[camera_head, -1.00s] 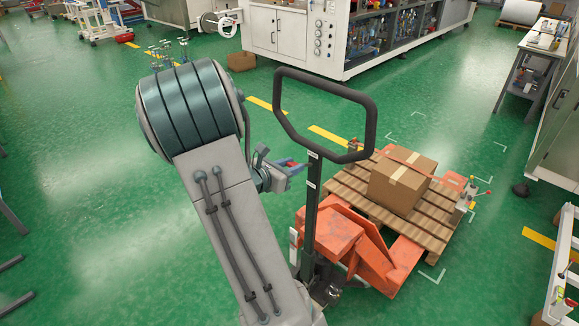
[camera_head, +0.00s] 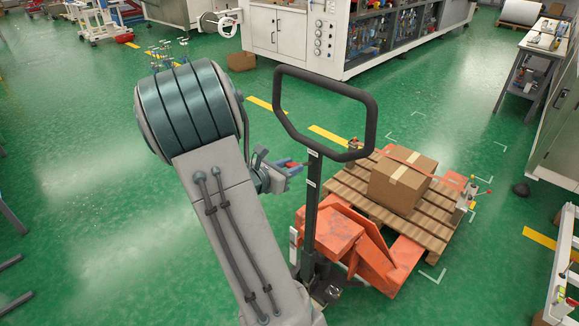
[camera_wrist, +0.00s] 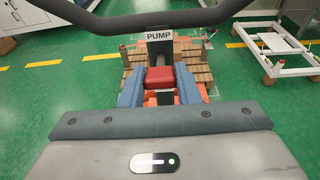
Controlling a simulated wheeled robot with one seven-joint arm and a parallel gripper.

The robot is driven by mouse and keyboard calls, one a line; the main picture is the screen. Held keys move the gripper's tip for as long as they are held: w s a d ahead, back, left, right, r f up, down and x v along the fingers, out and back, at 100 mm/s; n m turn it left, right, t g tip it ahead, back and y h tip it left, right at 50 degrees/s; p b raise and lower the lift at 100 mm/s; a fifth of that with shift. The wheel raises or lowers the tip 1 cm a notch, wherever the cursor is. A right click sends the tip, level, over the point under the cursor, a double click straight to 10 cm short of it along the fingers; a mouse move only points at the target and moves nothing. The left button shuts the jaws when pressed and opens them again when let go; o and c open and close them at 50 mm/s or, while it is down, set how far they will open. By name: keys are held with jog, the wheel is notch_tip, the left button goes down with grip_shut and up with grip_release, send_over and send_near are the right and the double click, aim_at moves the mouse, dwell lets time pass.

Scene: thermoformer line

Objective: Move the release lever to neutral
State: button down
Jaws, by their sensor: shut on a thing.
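The release lever (camera_wrist: 160,78) shows as a red block in the wrist view, in front of the dark handle stem of the pallet truck. My gripper (camera_wrist: 160,88) has its two blue fingers shut on the red lever, one on each side. A white label reading PUMP (camera_wrist: 160,35) sits on the stem just beyond it. In the head view my gripper (camera_head: 290,166) is at the left side of the upright handle stem (camera_head: 312,205), below the loop handle (camera_head: 370,118). The lever is mostly hidden there by the fingers and stem.
The orange pallet truck (camera_head: 336,234) stands under a wooden pallet (camera_head: 345,183) carrying a cardboard box (camera_head: 402,184). The loop handle (camera_wrist: 165,22) crosses close above my gripper in the wrist view. Green floor to the left is open. A white machine (camera_head: 290,32) stands behind.

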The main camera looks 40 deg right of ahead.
jog(key=shift+a+f+b, duration=0.2)
jog(key=shift+f+b, duration=0.05)
jog(key=shift+f, duration=0.3)
jog(key=shift+a+f+b, duration=0.15)
jog(key=shift+f+b, duration=0.05)
jog(key=shift+f, duration=0.45)
jog(key=shift+s+f+b, duration=0.1)
jog(key=shift+f+b, duration=0.45)
jog(key=shift+b, duration=0.1)
jog(key=c, duration=1)
grip_release()
jog(key=shift+r, duration=0.1)
jog(key=p+v, duration=0.2)
jog(key=v, duration=0.5)
